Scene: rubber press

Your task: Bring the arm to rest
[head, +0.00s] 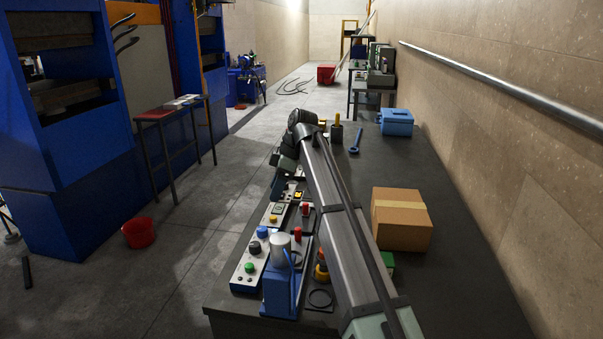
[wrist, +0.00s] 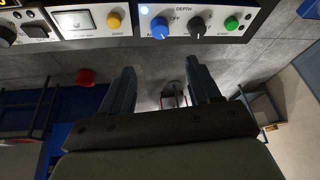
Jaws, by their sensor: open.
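My gripper (wrist: 163,78) is open in the wrist view, its two dark fingers wide apart with nothing between them. Beyond the fingers is grey floor, and a control panel (wrist: 215,38) with a blue knob, a black knob and a green button runs across the top of that view. In the head view my arm (head: 335,220) stretches from the lower right over the bench to its far left edge. The fingers are hard to make out there, among dark parts beside the control panels.
Blue machinery (head: 60,190) and a red bucket (head: 138,233) stand left on the floor. A wall rail (head: 500,84) runs along the right.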

